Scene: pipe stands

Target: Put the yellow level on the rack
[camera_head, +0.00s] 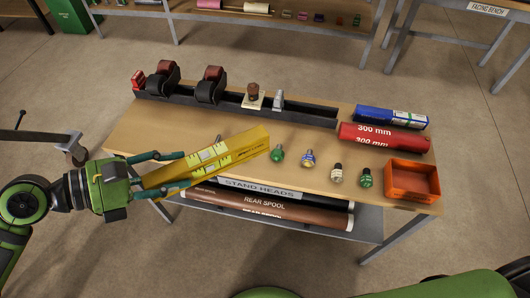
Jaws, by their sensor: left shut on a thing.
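The yellow level (238,150) is a long yellow bar with pale windows, seen in the head view over the table's front left part. My left gripper (186,169) is shut on it near its left end, with one teal finger along each side. The level slants up to the right, and its left end sticks out past the table's front edge. Whether it touches the tabletop I cannot tell. A long black rack-like rail (312,114) runs along the back of the table and carries dark roller pieces (211,86) on its left half. My right gripper is not in view.
Several small green, blue and dark fittings (308,158) stand right of the level.

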